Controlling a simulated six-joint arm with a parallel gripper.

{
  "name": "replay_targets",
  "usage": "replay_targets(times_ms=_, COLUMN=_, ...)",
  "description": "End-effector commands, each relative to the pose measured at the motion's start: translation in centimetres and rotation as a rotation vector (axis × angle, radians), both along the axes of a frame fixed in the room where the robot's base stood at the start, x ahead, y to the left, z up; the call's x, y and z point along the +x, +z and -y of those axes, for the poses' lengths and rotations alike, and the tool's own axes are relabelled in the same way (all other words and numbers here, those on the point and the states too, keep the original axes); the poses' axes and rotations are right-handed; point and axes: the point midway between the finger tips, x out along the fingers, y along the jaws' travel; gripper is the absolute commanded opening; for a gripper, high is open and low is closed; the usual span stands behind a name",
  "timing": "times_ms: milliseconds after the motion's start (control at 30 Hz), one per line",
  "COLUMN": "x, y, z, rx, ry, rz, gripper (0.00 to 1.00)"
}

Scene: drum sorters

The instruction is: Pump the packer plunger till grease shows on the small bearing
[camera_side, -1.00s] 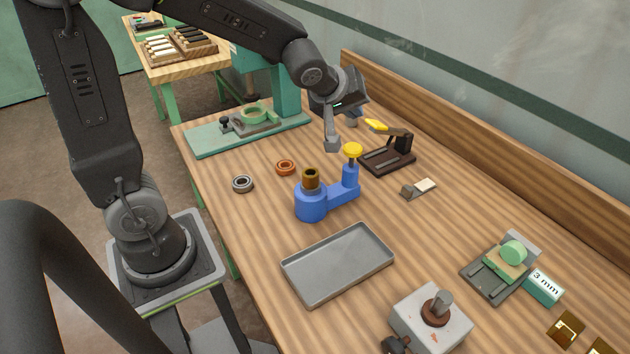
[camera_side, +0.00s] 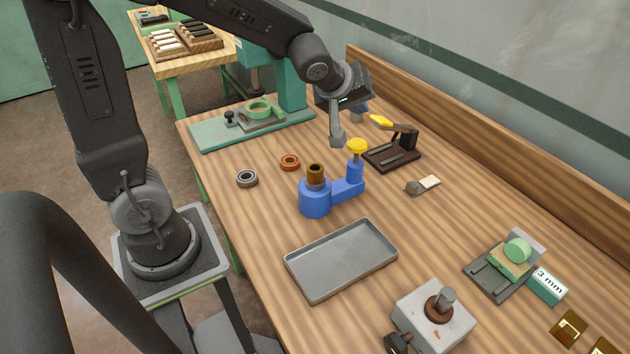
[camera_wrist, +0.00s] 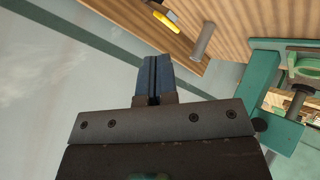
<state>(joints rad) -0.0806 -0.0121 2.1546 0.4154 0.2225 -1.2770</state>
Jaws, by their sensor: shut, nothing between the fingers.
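The blue packer (camera_side: 316,200) stands upright on the wooden bench, with a brown collar (camera_side: 315,173) on its left post. Its yellow-topped plunger (camera_side: 357,146) stands raised at the right. A grey bearing (camera_side: 246,178) and a copper-coloured ring (camera_side: 290,162) lie flat on the bench left of the packer. I cannot tell which is the small bearing; no grease is visible on either. My gripper (camera_side: 360,112) is above and behind the plunger, apart from it. Its blue fingers are shut and empty in the wrist view (camera_wrist: 153,72), pointing towards the wall.
A dark device with a yellow handle (camera_side: 381,121) sits right of the plunger. An empty grey tray (camera_side: 340,262) lies in front. A grey block (camera_side: 432,322) stands at front right.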

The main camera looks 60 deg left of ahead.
Motion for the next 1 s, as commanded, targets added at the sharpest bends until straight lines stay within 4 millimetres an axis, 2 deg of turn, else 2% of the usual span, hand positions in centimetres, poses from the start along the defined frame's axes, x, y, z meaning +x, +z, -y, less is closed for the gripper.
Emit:
replay_targets(times_ms=667, x=0.0, y=0.1, z=0.0, rx=0.001, ry=0.001, rz=0.001, gripper=0.0)
replay_targets(times_ms=900, x=0.1, y=3.4, z=0.0, rx=0.0, ry=0.002, rz=0.005, gripper=0.0)
replay_targets(times_ms=1000, x=0.0, y=3.9, z=0.0, rx=-0.002, ry=-0.001, rz=0.003, gripper=0.0)
